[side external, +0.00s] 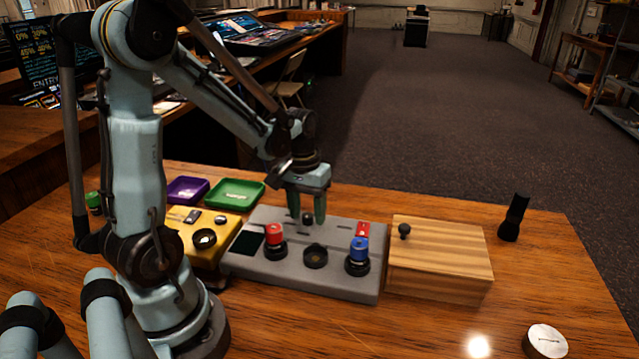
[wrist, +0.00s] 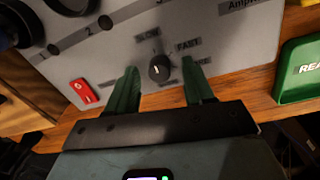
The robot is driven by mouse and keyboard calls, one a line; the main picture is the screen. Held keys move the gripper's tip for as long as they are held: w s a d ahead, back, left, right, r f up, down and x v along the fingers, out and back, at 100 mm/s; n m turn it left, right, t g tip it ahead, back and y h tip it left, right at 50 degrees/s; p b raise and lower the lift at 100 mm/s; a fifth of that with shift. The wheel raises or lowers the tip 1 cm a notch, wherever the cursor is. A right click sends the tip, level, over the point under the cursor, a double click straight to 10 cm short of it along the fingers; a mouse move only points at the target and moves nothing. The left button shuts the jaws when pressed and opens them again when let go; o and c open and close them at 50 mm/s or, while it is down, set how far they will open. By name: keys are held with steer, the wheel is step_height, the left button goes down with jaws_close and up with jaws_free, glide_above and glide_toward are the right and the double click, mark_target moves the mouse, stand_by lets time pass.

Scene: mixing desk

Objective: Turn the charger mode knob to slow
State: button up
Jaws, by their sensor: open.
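The charger mode knob (wrist: 159,68) is a small round black knob with a pale mark on the grey panel (wrist: 225,30). Printed labels surround it. SLOW is above it and slightly left, and FAST is above right; other labels are partly hidden by the fingers. My gripper (wrist: 160,78) is open, with one green finger on each side of the knob and gaps visible between. In the side view, my gripper (side external: 307,212) points down at the back of the panel (side external: 285,272), with the dark knob (side external: 307,219) between its fingertips. Its exact pointer direction is hard to tell.
The panel also carries a red-topped cylinder (side external: 274,234), a blue-topped cylinder (side external: 358,249) and a red switch (side external: 362,229). A wooden box (side external: 440,275) stands right, a yellow unit (side external: 185,238) left, and a green tray (side external: 235,194) behind.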

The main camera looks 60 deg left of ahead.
mark_target(305, 214)
steer(key=shift+r, duration=0.1)
step_height(305, 214, up, 12)
steer(key=shift+s+a, duration=0.15)
steer(key=shift+a, duration=0.1)
stand_by(0.5)
steer(key=s+d+f+m+t, duration=0.1)
steer(key=d+m+t, duration=0.5)
steer(key=d, duration=0.7)
steer(key=shift+s+d+f+m+t, duration=0.15)
steer(key=shift+d+f+m+t, duration=0.15)
steer(key=shift+f+m+t, duration=0.25)
